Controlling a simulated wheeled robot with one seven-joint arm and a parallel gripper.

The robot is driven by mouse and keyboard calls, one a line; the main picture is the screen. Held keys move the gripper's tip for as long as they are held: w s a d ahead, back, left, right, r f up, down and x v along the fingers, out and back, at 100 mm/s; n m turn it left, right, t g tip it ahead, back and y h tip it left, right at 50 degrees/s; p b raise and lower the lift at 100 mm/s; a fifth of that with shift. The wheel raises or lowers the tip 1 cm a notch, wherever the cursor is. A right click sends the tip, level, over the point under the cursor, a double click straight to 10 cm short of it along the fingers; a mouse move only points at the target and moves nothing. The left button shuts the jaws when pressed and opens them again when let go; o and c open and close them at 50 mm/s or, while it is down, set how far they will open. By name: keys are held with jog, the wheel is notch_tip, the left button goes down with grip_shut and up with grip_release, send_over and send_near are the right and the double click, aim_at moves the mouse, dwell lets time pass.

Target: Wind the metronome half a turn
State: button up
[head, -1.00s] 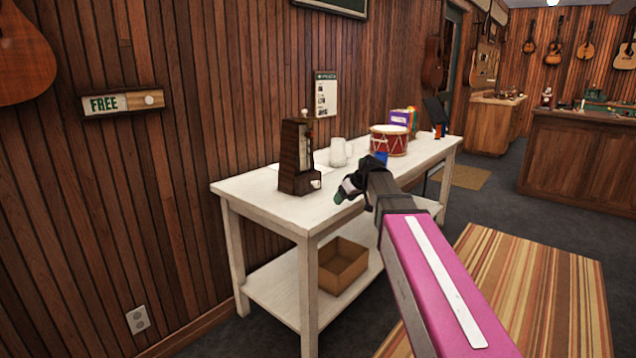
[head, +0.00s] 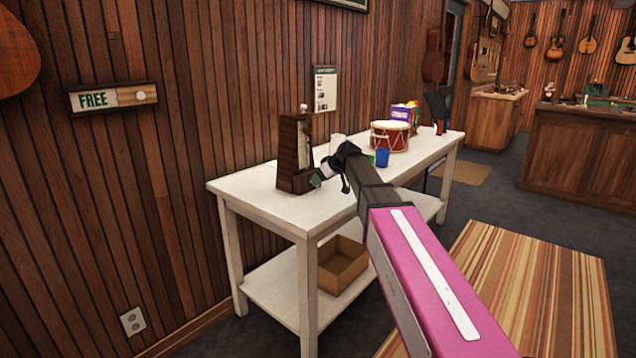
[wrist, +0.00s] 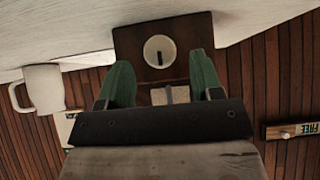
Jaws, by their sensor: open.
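The dark wooden metronome (head: 290,152) stands upright near the front left of the white table. In the wrist view the metronome's dark side (wrist: 130,36) faces me, with a round pale winding key (wrist: 160,51) marked by a dark slot. My gripper (wrist: 178,70) is open, its two green fingers on either side of the key and apart from it as far as I can tell. In the head view my gripper (head: 318,179) is close to the metronome's right side, and the key is hidden behind it.
The white table (head: 262,195) also bears a white mug (wrist: 45,88), a red drum (head: 389,137), a blue cup (head: 382,158) and a green one beside it. A FREE slider sign (head: 112,97) hangs on the wall at left. A cardboard box (head: 342,266) sits on the lower shelf.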

jog(key=shift+x, duration=1.35)
jog(key=shift+c, duration=0.2)
jog(key=c, duration=0.9)
jog(key=shift+o, duration=0.2)
jog(key=shift+w+d+m+g+y, duration=0.15)
jog(key=shift+m+g+y, duration=0.45)
jog(key=shift+g+y, duration=0.25)
jog(key=shift+w+d+f+m+g+y, duration=0.1)
jog(key=shift+w+m+g+y, duration=0.05)
jog(key=shift+m+g+y, duration=1)
jog(key=m+g+y, duration=0.1)
jog(key=y, duration=0.1)
jog(key=m+g+y, duration=0.2)
jog(key=shift+d+f, duration=0.1)
jog(key=shift+f, duration=0.1)
